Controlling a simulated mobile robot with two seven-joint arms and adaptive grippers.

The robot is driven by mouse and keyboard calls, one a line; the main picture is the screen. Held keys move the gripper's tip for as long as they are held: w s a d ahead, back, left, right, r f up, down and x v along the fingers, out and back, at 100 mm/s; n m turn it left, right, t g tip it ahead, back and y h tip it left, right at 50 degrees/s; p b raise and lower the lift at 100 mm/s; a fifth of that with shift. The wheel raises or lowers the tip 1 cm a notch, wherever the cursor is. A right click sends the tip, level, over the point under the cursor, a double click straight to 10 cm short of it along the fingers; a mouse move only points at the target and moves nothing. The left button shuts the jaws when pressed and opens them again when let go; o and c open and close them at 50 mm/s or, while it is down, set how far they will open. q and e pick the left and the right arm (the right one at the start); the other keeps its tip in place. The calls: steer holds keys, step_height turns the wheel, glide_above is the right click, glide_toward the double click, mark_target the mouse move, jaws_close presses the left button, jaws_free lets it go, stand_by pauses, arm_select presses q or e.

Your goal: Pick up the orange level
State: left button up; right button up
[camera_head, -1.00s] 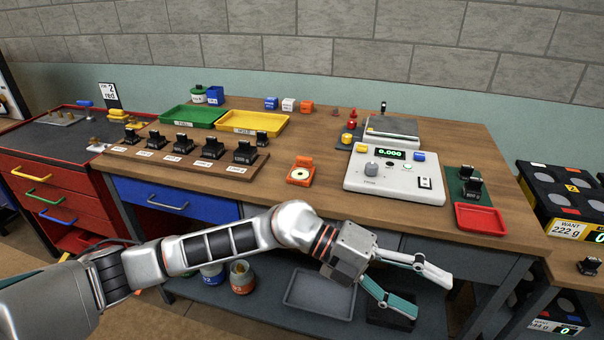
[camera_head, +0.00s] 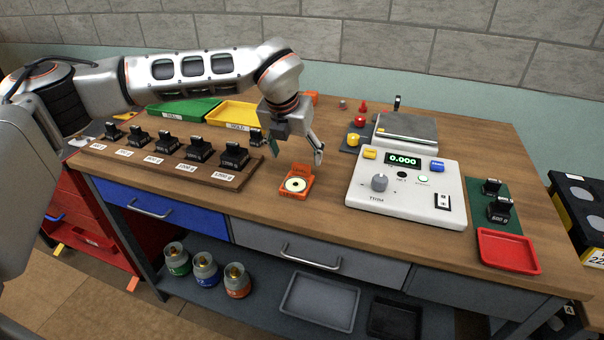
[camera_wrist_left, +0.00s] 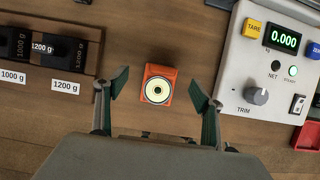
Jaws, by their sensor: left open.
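The orange level (camera_head: 296,183) is a small orange block with a round pale bubble vial on top. It lies on the wooden table between the row of black weights and the scale. In the left wrist view the level (camera_wrist_left: 158,85) shows between the two fingers, apart from both. My left gripper (camera_head: 297,150) is open and empty, above and just behind the level in the head view; its fingers also frame the level in the wrist view (camera_wrist_left: 157,98). My right gripper is not in view.
The white scale (camera_head: 405,190) stands close to the right of the level. A wooden rack (camera_head: 180,163) of black weights is to the left. Green (camera_head: 183,108) and yellow (camera_head: 232,113) trays are behind. A red tray (camera_head: 508,251) sits at the front right.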

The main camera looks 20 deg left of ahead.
mark_target(300, 169)
arm_select(q)
steer(key=shift+w+d+f, duration=0.1)
steer(key=shift+w+f, duration=0.1)
steer(key=shift+f, duration=1)
steer(key=x, duration=0.4)
steer(key=shift+s+d+f, duration=0.1)
steer(key=shift+d+f, duration=0.05)
steer(key=shift+d, duration=0.05)
steer(key=shift+w+f, duration=0.2)
steer(key=shift+f, duration=0.15)
steer(key=c, duration=1.2)
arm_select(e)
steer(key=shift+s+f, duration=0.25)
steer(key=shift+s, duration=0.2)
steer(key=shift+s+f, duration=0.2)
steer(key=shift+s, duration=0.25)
